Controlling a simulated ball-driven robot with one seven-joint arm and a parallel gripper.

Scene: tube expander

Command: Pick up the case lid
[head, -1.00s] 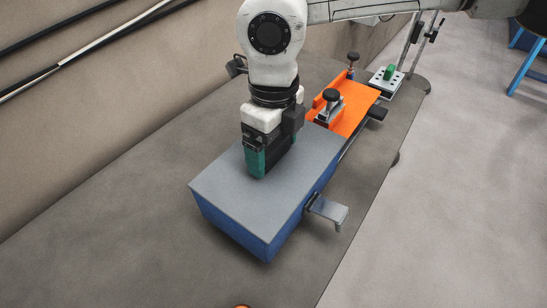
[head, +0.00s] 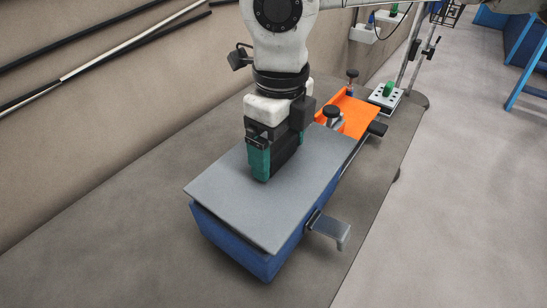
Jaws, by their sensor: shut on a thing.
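The case lid (head: 237,212) is a flat grey panel. It lies just above the blue case (head: 238,245) on the grey table, a little out of line with it, and its near edge is raised off the case with a dark gap below. My gripper (head: 262,177), with green fingertips, points down at the middle of the lid and is shut on it. The exact grip point is hidden behind the fingers. The inside of the case is hidden under the lid.
A metal bracket (head: 330,229) sticks out from the case's right side. Behind stand an orange fixture (head: 361,114) with black knobs and a white block with a green piece (head: 386,92). The table (head: 110,235) is clear at left. A wall runs along the left.

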